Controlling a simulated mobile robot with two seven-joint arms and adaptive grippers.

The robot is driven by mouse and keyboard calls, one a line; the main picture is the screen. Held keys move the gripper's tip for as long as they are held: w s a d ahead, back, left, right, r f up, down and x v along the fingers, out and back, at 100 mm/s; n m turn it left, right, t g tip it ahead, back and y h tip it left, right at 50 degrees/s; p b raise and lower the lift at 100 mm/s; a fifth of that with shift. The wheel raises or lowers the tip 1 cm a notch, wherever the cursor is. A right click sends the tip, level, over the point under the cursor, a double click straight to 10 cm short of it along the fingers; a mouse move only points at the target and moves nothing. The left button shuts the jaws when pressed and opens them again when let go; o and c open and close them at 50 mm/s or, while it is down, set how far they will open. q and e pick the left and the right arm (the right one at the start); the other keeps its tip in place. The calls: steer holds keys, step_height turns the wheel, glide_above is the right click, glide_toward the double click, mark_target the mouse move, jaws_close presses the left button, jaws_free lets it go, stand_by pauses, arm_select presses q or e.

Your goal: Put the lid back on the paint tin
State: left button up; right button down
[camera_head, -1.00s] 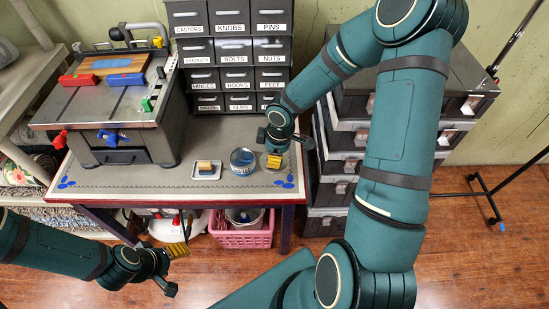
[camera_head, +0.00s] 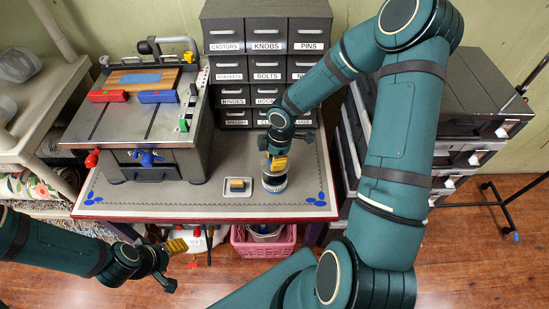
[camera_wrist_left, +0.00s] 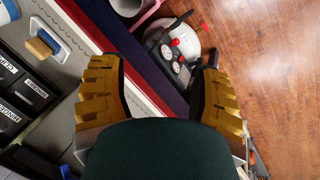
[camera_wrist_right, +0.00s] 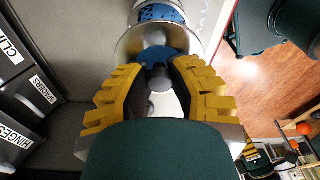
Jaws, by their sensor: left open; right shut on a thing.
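The paint tin (camera_head: 274,187), with a blue and pale label, stands on the workbench near its front edge, right of the middle. My right gripper (camera_head: 278,164) is directly above it, pointing down. In the right wrist view my right gripper (camera_wrist_right: 160,82) is shut on the dark knob of the round metal lid (camera_wrist_right: 130,45). The lid lies across the tin's mouth, and the tin (camera_wrist_right: 160,12) shows behind it. I cannot tell whether the lid is seated or just above the rim. My left gripper (camera_head: 176,246) is open and empty, in front of the bench and below its top.
A small white dish (camera_head: 238,193) with a wooden-topped blue item is left of the tin. A bench machine (camera_head: 135,125) stands at the left and labelled drawers (camera_head: 265,70) behind. Dark cases (camera_head: 440,100) are stacked at right. A pink basket (camera_head: 264,248) is under the workbench (camera_head: 150,208).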

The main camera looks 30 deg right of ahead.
steer(key=shift+f+b, duration=0.6)
steer(key=shift+f, duration=0.3)
steer(key=shift+f+b, duration=1.65)
steer(key=shift+f, duration=0.25)
steer(key=shift+f, duration=0.2)
steer(key=shift+c, duration=1.1)
jaws_free()
steer(key=shift+r, duration=0.15)
